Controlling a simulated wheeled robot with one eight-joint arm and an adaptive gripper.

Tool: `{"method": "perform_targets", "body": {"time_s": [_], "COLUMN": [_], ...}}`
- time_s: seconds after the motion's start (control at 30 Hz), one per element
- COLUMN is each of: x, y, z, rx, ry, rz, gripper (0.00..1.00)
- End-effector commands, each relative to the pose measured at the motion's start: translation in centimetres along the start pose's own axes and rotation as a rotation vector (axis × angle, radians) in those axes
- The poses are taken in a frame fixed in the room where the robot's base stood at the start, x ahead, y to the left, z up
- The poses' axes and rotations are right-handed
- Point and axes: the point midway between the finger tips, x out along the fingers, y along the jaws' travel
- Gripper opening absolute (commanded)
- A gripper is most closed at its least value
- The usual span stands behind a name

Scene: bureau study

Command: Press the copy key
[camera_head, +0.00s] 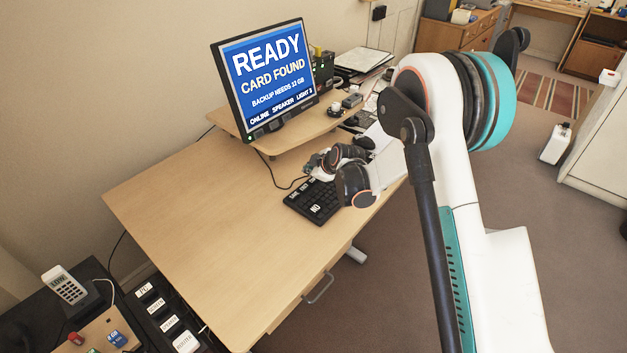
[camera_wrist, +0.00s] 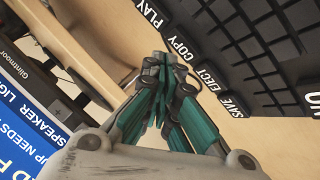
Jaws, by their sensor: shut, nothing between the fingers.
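The black keyboard (camera_head: 308,204) lies on the desk below the monitor, partly hidden by my arm. The copy key (camera_wrist: 183,47) sits between the play key (camera_wrist: 150,12) and the eject key (camera_wrist: 208,79). My gripper (camera_wrist: 164,62) is shut and empty, its tips beside the copy key in this view. I cannot tell whether they touch it. In the head view my gripper (camera_head: 320,166) is over the keyboard's far end.
The monitor (camera_head: 265,75) reads READY, CARD FOUND, and stands on a raised shelf (camera_head: 290,134) behind the keyboard. The desk (camera_head: 200,215) is clear to the left. A labelled switch panel (camera_head: 160,312) and a handset (camera_head: 64,285) are at lower left.

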Motion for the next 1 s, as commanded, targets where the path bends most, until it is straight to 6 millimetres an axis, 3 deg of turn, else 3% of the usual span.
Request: {"method": "perform_targets", "body": {"time_s": [1.0], "x": [0.56], "y": [-0.43], "z": [0.43], "rx": [0.0], "ry": [0.0], "rz": [0.0], "gripper": [0.0]}}
